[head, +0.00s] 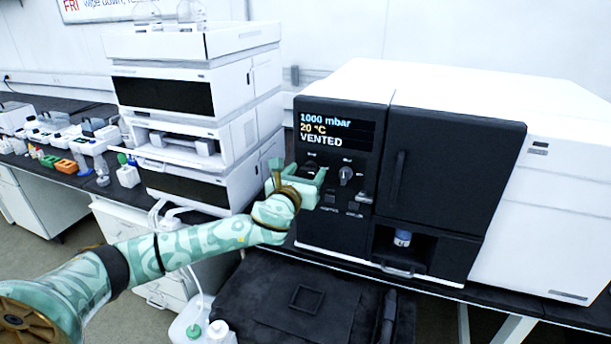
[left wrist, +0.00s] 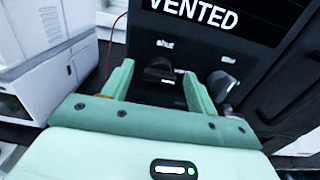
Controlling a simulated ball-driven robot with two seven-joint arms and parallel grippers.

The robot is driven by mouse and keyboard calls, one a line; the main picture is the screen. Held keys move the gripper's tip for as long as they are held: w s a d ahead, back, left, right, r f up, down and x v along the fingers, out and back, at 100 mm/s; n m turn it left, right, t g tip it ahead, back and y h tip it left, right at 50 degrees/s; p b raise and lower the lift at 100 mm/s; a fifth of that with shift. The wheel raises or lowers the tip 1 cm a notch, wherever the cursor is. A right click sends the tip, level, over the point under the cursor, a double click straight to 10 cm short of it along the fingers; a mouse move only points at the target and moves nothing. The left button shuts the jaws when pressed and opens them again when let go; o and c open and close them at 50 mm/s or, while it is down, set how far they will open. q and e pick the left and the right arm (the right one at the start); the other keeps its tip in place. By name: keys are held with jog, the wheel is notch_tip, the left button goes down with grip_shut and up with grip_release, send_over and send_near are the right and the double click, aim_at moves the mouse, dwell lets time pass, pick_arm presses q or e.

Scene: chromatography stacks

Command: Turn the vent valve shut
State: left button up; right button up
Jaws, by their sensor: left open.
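A dark knob (left wrist: 160,70) with the word "shut" above it sits on the black front panel (head: 326,215) of an instrument. My left gripper (head: 308,178) is at this panel, open, with green fingers. In the left wrist view, the left gripper (left wrist: 157,82) has one finger on each side of the dark knob, with gaps visible. Whether either finger touches it I cannot tell. In the head view the gripper mostly hides this knob. A second knob (head: 346,175) is just to the right, outside the fingers; it also shows in the left wrist view (left wrist: 222,85). My right gripper is not in view.
The instrument's display (head: 336,130) reads 1000 mbar, 20 °C, VENTED. A black door (head: 445,165) with a handle is right of the knobs. A small vial (head: 402,238) stands in a recess below. White stacked modules (head: 195,95) stand close on the left.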

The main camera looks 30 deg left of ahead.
pick_arm(q)
jog(key=c, duration=1)
jog(key=n+p, duration=0.2)
jog(key=n, duration=0.1)
jog(key=shift+s+n, duration=0.1)
jog(key=shift+n, duration=0.2)
jog(key=n+p, duration=0.1)
jog(key=n, duration=0.3)
jog(key=shift+a+n, duration=0.1)
jog(key=shift+n, duration=0.2)
jog(key=n+p, duration=0.1)
jog(key=n, duration=0.4)
jog(key=shift+f+p, duration=0.15)
jog(key=shift+p, duration=0.15)
jog(key=shift+a+f+n+p, duration=0.15)
jog(key=shift+n+p, duration=0.35)
jog(key=shift+n, duration=1.9)
